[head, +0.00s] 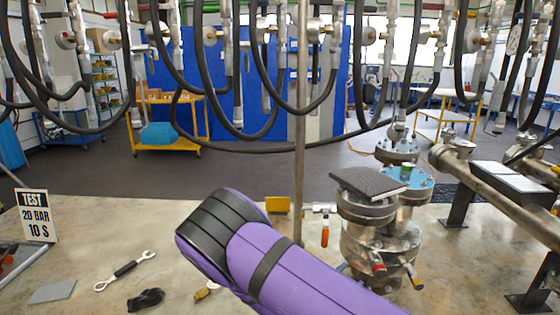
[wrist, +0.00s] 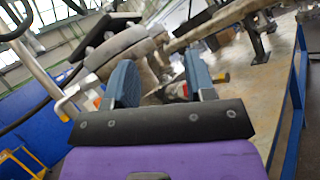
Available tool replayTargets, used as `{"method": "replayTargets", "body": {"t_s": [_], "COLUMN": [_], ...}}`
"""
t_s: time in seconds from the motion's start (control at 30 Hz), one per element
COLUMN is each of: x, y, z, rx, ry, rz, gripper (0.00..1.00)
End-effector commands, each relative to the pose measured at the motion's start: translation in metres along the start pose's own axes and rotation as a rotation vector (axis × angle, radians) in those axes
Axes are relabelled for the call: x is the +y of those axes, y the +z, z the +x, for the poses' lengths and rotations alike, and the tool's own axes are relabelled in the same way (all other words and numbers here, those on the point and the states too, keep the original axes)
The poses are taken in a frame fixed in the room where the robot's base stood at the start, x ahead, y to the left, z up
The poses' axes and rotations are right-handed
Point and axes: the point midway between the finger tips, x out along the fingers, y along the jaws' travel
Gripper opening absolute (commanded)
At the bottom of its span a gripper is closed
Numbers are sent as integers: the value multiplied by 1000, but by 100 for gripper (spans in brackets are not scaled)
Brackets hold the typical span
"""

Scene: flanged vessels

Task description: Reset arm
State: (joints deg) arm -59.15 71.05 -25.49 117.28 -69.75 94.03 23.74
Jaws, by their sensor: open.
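My gripper (wrist: 161,75) shows in the wrist view, with its two blue finger pads spread apart. The jaws are open, and I see nothing clamped between them. Behind the fingers is blurred metal pipework, and I cannot tell how far off it is. In the head view my purple arm reaches up from the lower right over the table. I cannot make out the fingers there. A flanged metal vessel (head: 376,236) stands right of my arm, its lower part partly hidden by the arm. A dark flat pad (head: 368,182) lies on top of it.
Black hoses (head: 265,125) hang across the upper head view. A thin upright pole (head: 300,100) stands behind my arm. A wrench (head: 125,270), a grey plate (head: 52,292) and a test sign (head: 35,214) are on the table's left. Pipework (head: 500,190) runs along the right.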

Motion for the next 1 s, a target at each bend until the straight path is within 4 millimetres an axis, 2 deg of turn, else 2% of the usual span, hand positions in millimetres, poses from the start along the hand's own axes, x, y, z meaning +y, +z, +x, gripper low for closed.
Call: {"method": "replayTargets", "body": {"t_s": [0.1,0.4,0.7,1.0], "x": [-3,-20,-39,-57], "y": [19,65,114,166], "z": [26,76,114,141], "rx": [35,134,248,376], "ry": [-176,-581,-953,-1283], "rz": [3,33,113,249], "gripper": [50,50,50,50]}}
